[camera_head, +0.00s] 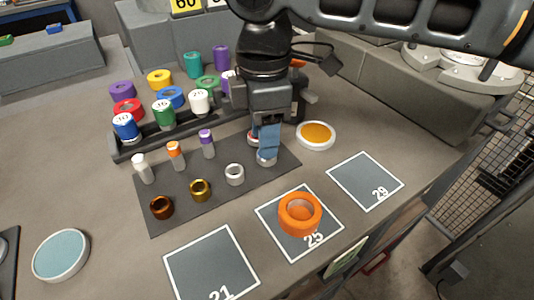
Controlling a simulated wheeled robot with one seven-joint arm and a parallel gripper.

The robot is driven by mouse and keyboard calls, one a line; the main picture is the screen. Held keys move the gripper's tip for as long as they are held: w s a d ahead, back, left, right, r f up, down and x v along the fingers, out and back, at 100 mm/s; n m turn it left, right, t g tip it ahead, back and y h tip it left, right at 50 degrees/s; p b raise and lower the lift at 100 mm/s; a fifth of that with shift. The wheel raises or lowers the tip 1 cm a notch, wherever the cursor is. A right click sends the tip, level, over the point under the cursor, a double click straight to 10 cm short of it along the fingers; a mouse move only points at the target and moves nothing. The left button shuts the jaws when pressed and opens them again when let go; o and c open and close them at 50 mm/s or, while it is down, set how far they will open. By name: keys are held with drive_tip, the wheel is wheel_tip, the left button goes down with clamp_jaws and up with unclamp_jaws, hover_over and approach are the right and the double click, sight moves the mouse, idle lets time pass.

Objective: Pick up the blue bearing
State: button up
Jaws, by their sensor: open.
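My gripper (267,151) points down at the right end of a dark grey mat (208,212). Its blue fingers are open, directly over a small pale blue-grey ring (267,160), mostly hidden beneath the fingertips. I cannot tell for certain that this ring is the blue bearing, or whether the fingers touch it. A white ring (235,178), a gold ring (200,193) and a brown ring (161,209) stand left of it on the mat.
Small bottles (175,158) stand on the mat's rear. A dark rack (128,153) of coloured containers is behind. An orange ring (300,216) sits on square 25; squares 21 (212,262) and 29 (364,180) are empty. An orange-topped disc (317,137) lies right of my gripper.

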drive_tip(key=shift+f, duration=1.7)
drive_tip(key=c, duration=0.7)
